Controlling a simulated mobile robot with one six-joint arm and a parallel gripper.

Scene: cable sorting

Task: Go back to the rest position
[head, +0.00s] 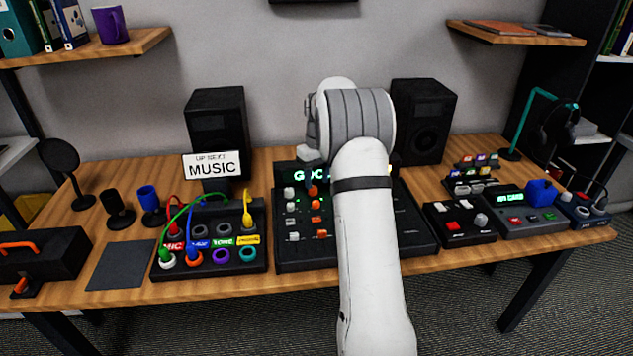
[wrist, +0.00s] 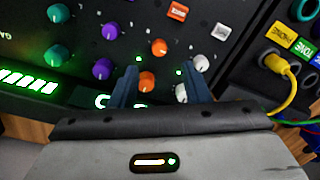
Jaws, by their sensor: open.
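My gripper (wrist: 160,80) is open and empty in the wrist view, its two dark blue fingers apart over the mixer panel (wrist: 130,20). An orange knob (wrist: 147,79) shows between the fingers, and a white knob (wrist: 182,93) shows beside the right finger. I cannot tell whether the fingers touch any knob. In the head view my white arm reaches up over the mixer (head: 290,255) and hides part of it. The gripper is mostly hidden behind the arm there.
A patch box (head: 210,270) with coloured plugs and cables is left of the mixer. Speakers (head: 217,115) and (head: 424,120) stand behind. Small control boxes (head: 460,222) sit right. A dark mat (head: 120,265) lies bare at left.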

